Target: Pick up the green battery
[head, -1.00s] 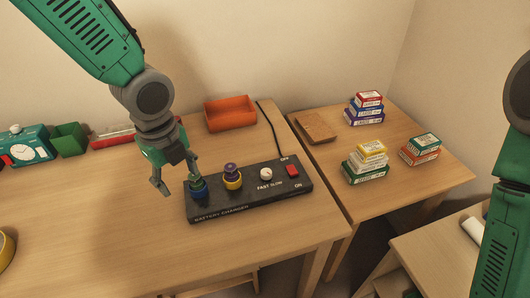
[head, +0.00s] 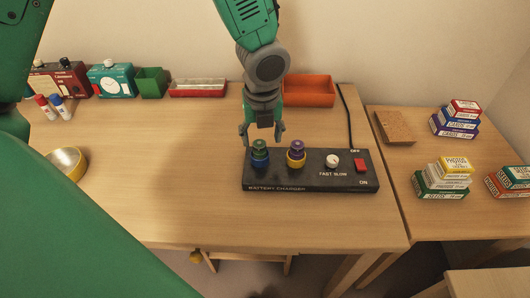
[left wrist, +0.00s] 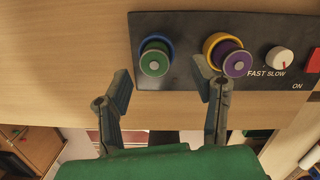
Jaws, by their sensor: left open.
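The green battery (head: 260,146) stands upright in the blue ring socket (head: 260,161) at the left end of the black battery charger (head: 330,182). In the left wrist view, the green battery's round end (left wrist: 154,63) shows inside the blue ring. My left gripper (head: 262,134) is open and empty, above the green battery in the head view, one finger to each side. In the left wrist view, its fingertips (left wrist: 162,80) are apart, just below the green battery in the picture. A purple battery (head: 297,146) stands in the yellow ring socket beside it. My right gripper is not in view.
The charger has a white knob (head: 332,162) and a red switch (head: 359,165). An orange tray (head: 308,91) stands behind it. A yellow round object (head: 67,163) lies at left. Small boxes (head: 445,176) stack on the right table. The desk front is clear.

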